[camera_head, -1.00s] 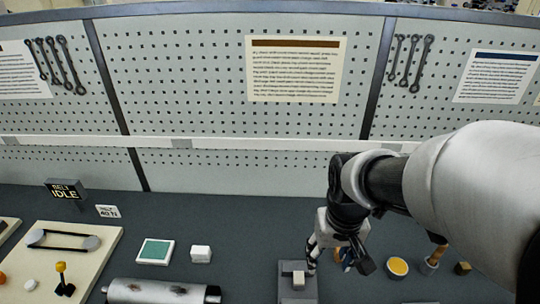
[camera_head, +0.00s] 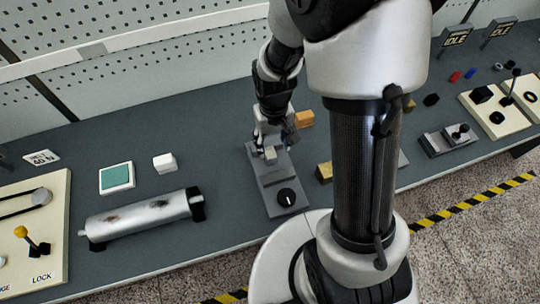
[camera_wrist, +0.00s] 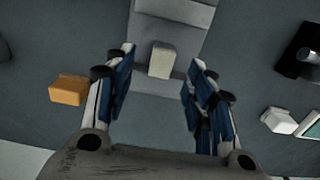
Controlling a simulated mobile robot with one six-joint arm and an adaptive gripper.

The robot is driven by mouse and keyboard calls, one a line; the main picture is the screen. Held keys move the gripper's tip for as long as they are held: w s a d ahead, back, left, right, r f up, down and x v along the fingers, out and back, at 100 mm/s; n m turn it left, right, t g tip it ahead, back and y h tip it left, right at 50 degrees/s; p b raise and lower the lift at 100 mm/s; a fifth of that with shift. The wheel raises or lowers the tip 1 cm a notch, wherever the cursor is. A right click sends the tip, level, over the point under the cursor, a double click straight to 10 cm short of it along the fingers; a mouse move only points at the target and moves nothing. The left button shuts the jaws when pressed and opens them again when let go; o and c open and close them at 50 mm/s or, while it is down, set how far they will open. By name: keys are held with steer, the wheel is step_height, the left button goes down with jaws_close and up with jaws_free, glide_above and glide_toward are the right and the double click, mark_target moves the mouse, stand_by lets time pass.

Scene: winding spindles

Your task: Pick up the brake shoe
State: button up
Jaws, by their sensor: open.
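A small pale block, which looks like the brake shoe (camera_head: 270,155), sits on a grey fixture (camera_head: 280,178) with a black knob at its near end. My gripper (camera_head: 273,138) is at the far end of this fixture, close to the block. In the wrist view, the pale block (camera_wrist: 161,60) shows between the two blue-padded fingers of my gripper (camera_wrist: 162,62). The fingers are open, with a gap on each side of the block. I cannot tell how far above the block they are.
An orange block (camera_head: 305,119) stands right of the fixture. To the left are a metal cylinder (camera_head: 140,218), a white block (camera_head: 164,162) and a green-topped square (camera_head: 117,177). A pegboard wall (camera_head: 130,40) runs behind the bench.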

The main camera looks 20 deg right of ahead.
mark_target(270, 153)
steer(key=shift+w+a+f+b, duration=0.2)
steer(key=shift+f+b, duration=0.3)
steer(key=shift+f, duration=1)
steer(key=shift+w+a+f+b, duration=0.15)
steer(key=shift+f+b, duration=0.35)
steer(key=shift+f, duration=0.95)
steer(key=shift+d, duration=0.15)
steer(key=shift+c, duration=0.4)
steer(key=c, duration=1.1)
